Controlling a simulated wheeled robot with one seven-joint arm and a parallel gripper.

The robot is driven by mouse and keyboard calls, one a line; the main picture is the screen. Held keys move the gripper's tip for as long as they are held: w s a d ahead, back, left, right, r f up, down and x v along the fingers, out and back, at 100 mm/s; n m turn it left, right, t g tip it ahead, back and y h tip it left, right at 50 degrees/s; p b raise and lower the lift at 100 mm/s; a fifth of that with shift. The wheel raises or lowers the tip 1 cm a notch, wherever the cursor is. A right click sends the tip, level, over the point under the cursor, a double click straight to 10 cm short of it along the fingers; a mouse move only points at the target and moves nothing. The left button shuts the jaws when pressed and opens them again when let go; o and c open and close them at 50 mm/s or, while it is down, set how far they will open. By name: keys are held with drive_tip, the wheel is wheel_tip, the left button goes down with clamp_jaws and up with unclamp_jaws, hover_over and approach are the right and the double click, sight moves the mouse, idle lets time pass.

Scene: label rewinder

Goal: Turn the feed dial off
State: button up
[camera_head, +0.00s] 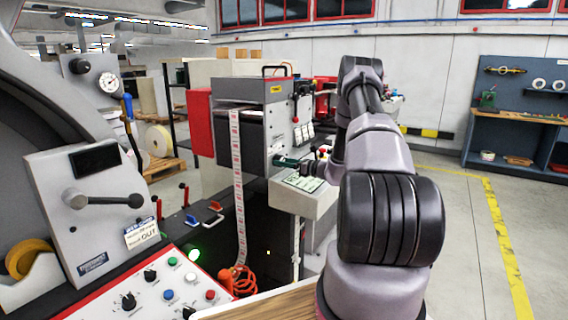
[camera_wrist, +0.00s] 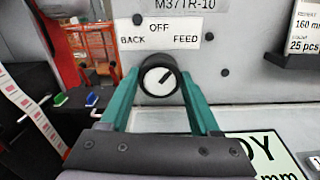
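The feed dial (camera_wrist: 159,77) is a round black knob with a white face and a dark pointer mark. The mark is tilted to the upper right, toward the FEED side of the label plate (camera_wrist: 160,33), which reads BACK, OFF and FEED. My gripper (camera_wrist: 160,85) has two teal fingers, one on each side of the dial. They are spread apart, with narrow gaps seeming to show between them and the knob; contact is not clear. In the head view my gripper (camera_head: 287,161) is at the grey machine box (camera_head: 262,125), and the dial is hidden there.
A white sloped panel (camera_head: 303,199) with a green-edged label sits just below the gripper. A printed label strip (camera_head: 238,190) hangs left of it. A control panel with buttons (camera_head: 168,294) is at the lower left. Open floor (camera_head: 465,255) lies to the right.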

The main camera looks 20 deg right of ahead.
drive_tip(key=c, duration=0.6)
drive_tip(key=shift+c, duration=0.2)
drive_tip(key=n, duration=0.3)
drive_tip(key=shift+n, duration=2.3)
drive_tip(key=o, duration=1.4)
